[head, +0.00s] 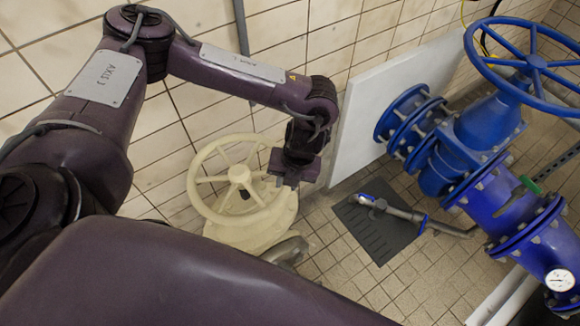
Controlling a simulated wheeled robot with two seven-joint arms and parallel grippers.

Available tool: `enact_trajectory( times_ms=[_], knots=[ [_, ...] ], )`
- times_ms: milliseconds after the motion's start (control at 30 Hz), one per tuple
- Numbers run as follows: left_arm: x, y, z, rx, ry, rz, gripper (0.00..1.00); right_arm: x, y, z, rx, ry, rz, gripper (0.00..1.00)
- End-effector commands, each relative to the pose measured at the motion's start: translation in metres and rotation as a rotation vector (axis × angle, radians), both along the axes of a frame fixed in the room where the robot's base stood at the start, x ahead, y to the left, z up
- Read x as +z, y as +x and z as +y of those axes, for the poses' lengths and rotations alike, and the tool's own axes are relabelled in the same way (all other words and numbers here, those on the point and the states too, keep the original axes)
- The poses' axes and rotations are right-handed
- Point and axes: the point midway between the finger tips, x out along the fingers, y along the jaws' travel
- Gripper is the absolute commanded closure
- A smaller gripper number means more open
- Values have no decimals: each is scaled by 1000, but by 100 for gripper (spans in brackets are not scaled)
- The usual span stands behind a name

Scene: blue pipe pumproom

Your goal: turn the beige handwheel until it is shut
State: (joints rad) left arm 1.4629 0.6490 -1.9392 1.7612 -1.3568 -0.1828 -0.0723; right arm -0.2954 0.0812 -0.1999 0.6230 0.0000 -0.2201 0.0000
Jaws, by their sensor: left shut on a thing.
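The beige handwheel (239,174) is in the middle of the head view, on a beige valve body (255,232) low by the tiled wall. It has a round rim, several spokes and a central hub. My left gripper (283,183) comes down at the wheel's right side and is shut on its rim. The fingertips and the gripped stretch of rim are partly hidden by the gripper. My right gripper is not in view.
A large blue handwheel (535,62) and blue flanged pipes (490,190) stand at the right. A white panel (375,115) leans by the wall. A dark mat (375,228) lies on the tiled floor under a metal pipe fitting (400,210). A gauge (559,280) is at lower right.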

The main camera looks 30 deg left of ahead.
Motion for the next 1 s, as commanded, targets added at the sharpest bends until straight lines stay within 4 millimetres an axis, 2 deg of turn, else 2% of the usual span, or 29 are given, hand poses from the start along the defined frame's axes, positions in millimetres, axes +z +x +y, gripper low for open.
enact_trajectory(
  times_ms=[200,733,767,900,1000],
  knots=[
    [-1,-11,-3,-73,-3,5,100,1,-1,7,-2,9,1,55],
    [-2,-16,-3,-104,-1,12,100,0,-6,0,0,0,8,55],
    [-2,-16,-3,-105,0,12,74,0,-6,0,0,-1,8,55],
    [-1,-15,-3,-101,0,8,56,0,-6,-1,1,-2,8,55],
    [-1,-14,-3,-100,0,6,56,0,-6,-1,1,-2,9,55]
  ],
)
